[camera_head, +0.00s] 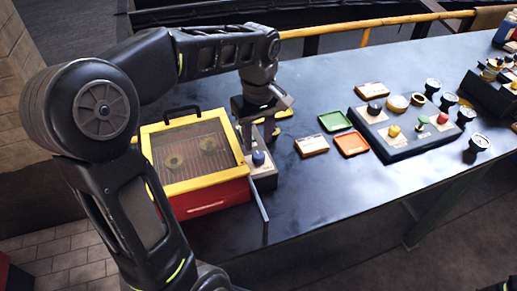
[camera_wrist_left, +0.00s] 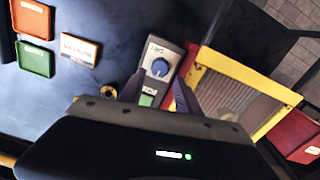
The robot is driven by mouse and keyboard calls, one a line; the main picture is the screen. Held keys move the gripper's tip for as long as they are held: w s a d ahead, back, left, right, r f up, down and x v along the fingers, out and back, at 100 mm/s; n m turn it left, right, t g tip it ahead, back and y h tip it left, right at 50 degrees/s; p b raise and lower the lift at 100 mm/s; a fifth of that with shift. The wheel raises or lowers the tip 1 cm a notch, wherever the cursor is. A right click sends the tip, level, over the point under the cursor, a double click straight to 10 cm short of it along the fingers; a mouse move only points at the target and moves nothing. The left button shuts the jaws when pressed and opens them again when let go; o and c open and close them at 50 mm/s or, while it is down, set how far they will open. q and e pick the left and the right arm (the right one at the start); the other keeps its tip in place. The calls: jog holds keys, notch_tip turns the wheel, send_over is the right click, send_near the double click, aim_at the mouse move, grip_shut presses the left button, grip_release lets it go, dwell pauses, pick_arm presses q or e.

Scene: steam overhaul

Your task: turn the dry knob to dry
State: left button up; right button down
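The dry knob is a blue round knob (camera_head: 258,158) on a small grey panel beside the yellow-framed box. In the left wrist view the blue knob (camera_wrist_left: 160,67) has a pale pointer mark and sits on the panel (camera_wrist_left: 171,50), below a small label too blurred to read fully. My left gripper (camera_head: 257,138) points down over the panel. In the left wrist view the fingers of my left gripper (camera_wrist_left: 158,80) are apart, with the knob showing between and just beyond them; contact cannot be told. A green patch (camera_wrist_left: 147,100) shows lower on the panel. My right gripper is out of view.
The red box (camera_head: 205,198) with yellow frame and clear lid stands left of the panel. Green (camera_head: 334,121) and orange (camera_head: 352,143) trays and a label block (camera_head: 312,145) lie to the right. A console (camera_head: 400,140) with buttons and gauges stands further right. The front table is clear.

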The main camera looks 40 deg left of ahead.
aim_at(258, 154)
pick_arm(q)
notch_tip(258, 154, down, 5)
jog(key=shift+f, duration=0.15)
grip_shut()
dwell(0.5)
